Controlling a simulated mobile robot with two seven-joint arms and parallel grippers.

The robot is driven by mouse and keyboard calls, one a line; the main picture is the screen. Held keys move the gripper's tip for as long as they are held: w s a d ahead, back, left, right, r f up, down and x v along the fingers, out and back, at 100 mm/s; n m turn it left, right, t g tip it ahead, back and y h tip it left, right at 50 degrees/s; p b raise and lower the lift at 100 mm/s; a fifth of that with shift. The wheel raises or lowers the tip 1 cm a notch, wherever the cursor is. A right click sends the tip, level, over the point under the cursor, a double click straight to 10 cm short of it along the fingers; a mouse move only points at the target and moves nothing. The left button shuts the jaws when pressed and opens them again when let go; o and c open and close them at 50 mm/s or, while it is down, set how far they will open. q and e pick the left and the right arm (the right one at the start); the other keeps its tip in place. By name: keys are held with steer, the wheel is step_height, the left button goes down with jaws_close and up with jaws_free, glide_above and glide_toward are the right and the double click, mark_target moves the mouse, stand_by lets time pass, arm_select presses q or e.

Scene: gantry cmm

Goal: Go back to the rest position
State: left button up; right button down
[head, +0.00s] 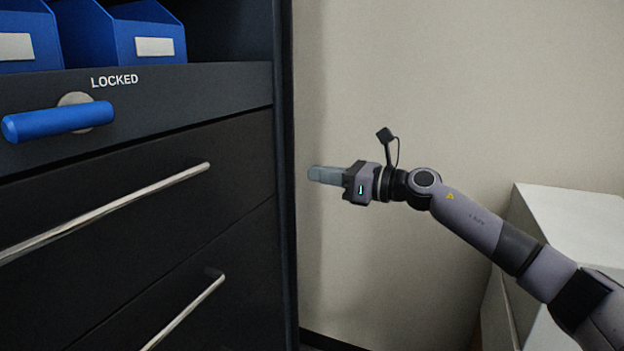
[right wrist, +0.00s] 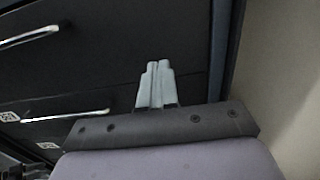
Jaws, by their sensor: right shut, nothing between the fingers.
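My right gripper (head: 327,175) is shut and empty. In the head view it is held out level, pointing left, in front of the wall and just right of the dark cabinet's edge. In the right wrist view its two pale fingers (right wrist: 155,84) lie side by side, with the dark drawer fronts behind them. It appears to touch nothing. My left gripper is not in view.
A dark drawer cabinet (head: 180,190) fills the left, with a blue lever (head: 58,121) under the word LOCKED and long silver handles (head: 105,212). Blue bins (head: 125,38) stand on top. A white box-like unit (head: 570,225) stands at the right, behind my right arm.

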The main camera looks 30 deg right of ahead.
steer(key=shift+s, duration=0.1)
steer(key=s+a+f+m+t+h+p, duration=0.1)
steer(key=s+a+f+m, duration=0.4)
steer(key=f+m, duration=0.5)
steer(key=s+a+f+m+t+h+p, duration=0.1)
steer(key=s+a+f+m+p, duration=0.1)
steer(key=a+f+m, duration=0.7)
steer(key=s+a+f+m+g+h+p, duration=0.2)
steer(key=s+f+m+g+h, duration=0.3)
steer(key=s+f+m, duration=1.4)
steer(key=s+m+g, duration=0.1)
steer(key=s+m, duration=0.1)
steer(key=s, duration=0.2)
steer(key=shift+s+a+f+m+g+h, duration=0.25)
steer(key=shift+s+m+g+h, duration=0.05)
steer(key=shift+m+h, duration=0.1)
